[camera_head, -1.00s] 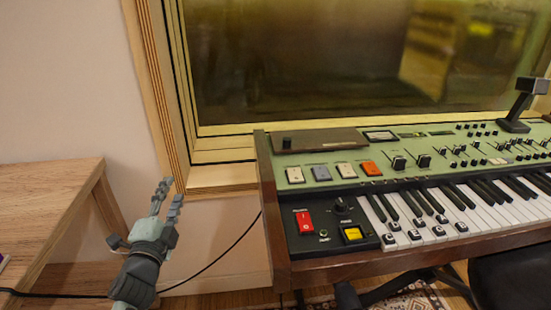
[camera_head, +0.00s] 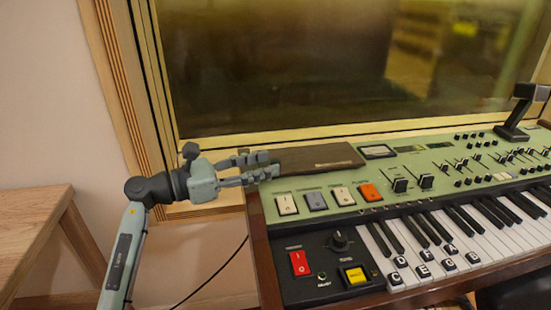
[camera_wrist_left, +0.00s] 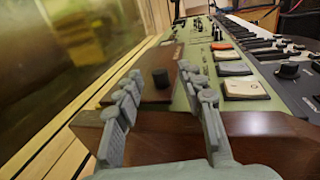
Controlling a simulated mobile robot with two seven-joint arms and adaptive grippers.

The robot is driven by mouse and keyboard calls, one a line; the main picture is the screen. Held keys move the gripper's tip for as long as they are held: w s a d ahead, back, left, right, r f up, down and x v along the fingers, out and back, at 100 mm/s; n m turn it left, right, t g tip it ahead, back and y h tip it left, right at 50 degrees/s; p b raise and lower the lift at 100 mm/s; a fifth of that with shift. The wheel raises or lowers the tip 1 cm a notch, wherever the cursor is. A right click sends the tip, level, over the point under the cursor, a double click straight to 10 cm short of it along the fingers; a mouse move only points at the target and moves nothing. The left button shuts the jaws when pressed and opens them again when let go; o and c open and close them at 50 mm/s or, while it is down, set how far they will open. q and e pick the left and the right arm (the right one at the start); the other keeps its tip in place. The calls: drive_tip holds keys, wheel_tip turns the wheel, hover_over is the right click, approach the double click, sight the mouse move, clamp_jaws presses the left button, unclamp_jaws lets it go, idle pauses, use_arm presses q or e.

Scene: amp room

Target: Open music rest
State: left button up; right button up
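The music rest appears to be the dark brown flat panel (camera_head: 325,156) lying on the back left of the green-topped keyboard (camera_head: 400,172). In the left wrist view the panel (camera_wrist_left: 150,92) carries a short black knob (camera_wrist_left: 160,78). My left gripper (camera_head: 268,165) reaches in from the left at the panel's left end, above the keyboard's wooden side. Its fingers are open, and in the left wrist view they stand on either side of the knob, with gaps visible. In the head view the fingers hide the knob. My right gripper is not in view.
A window (camera_head: 290,70) with a wooden frame stands close behind the keyboard. Coloured switches (camera_head: 317,201) sit just in front of the panel. A black angled stand (camera_head: 516,120) rises at the right. A wooden table (camera_head: 32,225) is at the left.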

sight(275, 161)
use_arm(q)
drive_tip(key=x, duration=0.3)
drive_tip(key=shift+w+d, duration=0.1)
drive_tip(key=shift+d, duration=0.15)
drive_tip(key=c, duration=0.7)
clamp_jaws()
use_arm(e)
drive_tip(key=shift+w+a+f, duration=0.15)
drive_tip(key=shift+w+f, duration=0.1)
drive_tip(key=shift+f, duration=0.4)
